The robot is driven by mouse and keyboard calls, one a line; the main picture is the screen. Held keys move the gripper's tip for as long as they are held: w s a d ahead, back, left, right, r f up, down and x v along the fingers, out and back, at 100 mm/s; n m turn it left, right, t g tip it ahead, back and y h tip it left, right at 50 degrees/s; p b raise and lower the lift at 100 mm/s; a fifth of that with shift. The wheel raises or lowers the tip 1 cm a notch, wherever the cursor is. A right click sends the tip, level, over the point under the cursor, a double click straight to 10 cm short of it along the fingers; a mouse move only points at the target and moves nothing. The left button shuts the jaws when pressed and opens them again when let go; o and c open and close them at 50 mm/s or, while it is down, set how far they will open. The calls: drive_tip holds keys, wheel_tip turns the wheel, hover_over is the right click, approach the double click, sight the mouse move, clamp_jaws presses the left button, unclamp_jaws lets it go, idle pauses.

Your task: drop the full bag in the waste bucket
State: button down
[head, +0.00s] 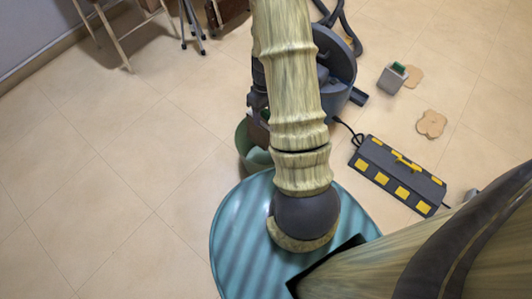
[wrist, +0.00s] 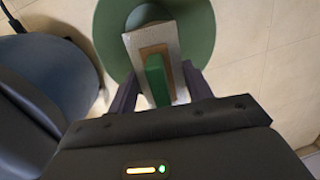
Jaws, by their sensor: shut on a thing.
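The full bag (wrist: 138,42) is a pale grey block with a brown panel and a green strip on top. My gripper (wrist: 160,78) is shut on it, one dark finger on each side. The waste bucket (wrist: 200,28) is round and green, and its rim surrounds the bag in the wrist view. The bag appears over the bucket's opening; its height over the bottom cannot be told. In the head view the bucket (head: 246,150) stands on the floor, partly hidden by my arm, with my gripper (head: 258,112) above it, mostly hidden.
A dark grey vacuum cleaner (head: 340,72) stands close right of the bucket. A black and yellow box (head: 397,175), a small grey container with a green top (head: 392,79) and tan flat pieces (head: 431,124) lie further right.

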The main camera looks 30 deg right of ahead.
drive_tip(key=shift+f, duration=0.35)
drive_tip(key=c, duration=0.5)
unclamp_jaws()
drive_tip(key=shift+r, duration=0.1)
drive_tip(key=r+p, duration=0.3)
drive_tip(key=r, duration=0.2)
drive_tip(key=w+d+r+p, duration=0.1)
drive_tip(key=r+p, duration=0.2)
drive_tip(key=r, duration=0.3)
drive_tip(key=w+r+p, duration=0.1)
drive_tip(key=r+p, duration=0.2)
drive_tip(key=r, duration=0.3)
drive_tip(key=shift+w+d, duration=0.15)
drive_tip(key=shift+d, duration=0.25)
